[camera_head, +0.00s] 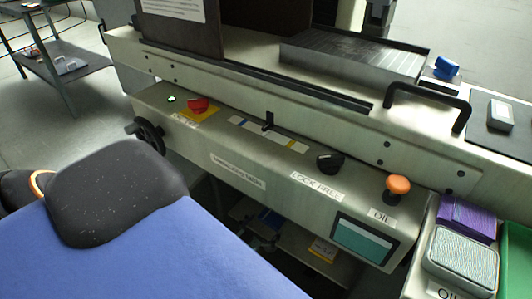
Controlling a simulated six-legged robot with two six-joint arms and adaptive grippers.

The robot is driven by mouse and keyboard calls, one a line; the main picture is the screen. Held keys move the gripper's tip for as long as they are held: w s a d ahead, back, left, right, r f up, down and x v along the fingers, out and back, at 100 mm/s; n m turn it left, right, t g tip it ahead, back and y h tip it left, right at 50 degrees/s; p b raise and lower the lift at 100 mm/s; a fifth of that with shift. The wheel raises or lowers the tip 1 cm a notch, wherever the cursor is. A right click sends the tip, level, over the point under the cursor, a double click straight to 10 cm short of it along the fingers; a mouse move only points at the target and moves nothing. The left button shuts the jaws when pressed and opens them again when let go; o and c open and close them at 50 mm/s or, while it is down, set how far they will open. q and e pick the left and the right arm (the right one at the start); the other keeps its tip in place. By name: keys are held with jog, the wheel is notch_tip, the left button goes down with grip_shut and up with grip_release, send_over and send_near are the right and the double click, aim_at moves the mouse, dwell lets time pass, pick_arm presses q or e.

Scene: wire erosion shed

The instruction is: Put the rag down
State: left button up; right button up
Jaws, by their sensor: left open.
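A purple folded cloth (466,219), which looks like the rag, lies at the right end of the machine, beside a box with a patterned grey-blue top. No gripper touches it. My left arm comes in from the left and its blue and dark grey parts fill the lower left. My left gripper (266,228) seems to be the small dark shape in the shadow below the machine's front panel. It is open, and I see nothing held in it. It is far to the left of the cloth. My right gripper is not in view.
The machine's front panel (238,172) has a red knob (198,104), a black knob (329,163) and an orange button (397,186). The patterned box (462,259) and a green bin (518,262) crowd the right edge. A shelf lies under the panel.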

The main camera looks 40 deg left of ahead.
pick_arm(q)
jog(key=p+v, duration=0.4)
jog(key=v, duration=0.7)
jog(key=shift+s, duration=0.25)
jog(key=b+x, duration=0.5)
jog(key=x, duration=0.7)
jog(key=shift+w+f, duration=0.15)
jog(key=shift+f, duration=0.05)
jog(key=shift+r+p, duration=0.35)
jog(key=shift+r, duration=0.15)
jog(key=shift+r+p, duration=0.6)
jog(key=shift+r, duration=0.15)
jog(key=shift+f, duration=0.2)
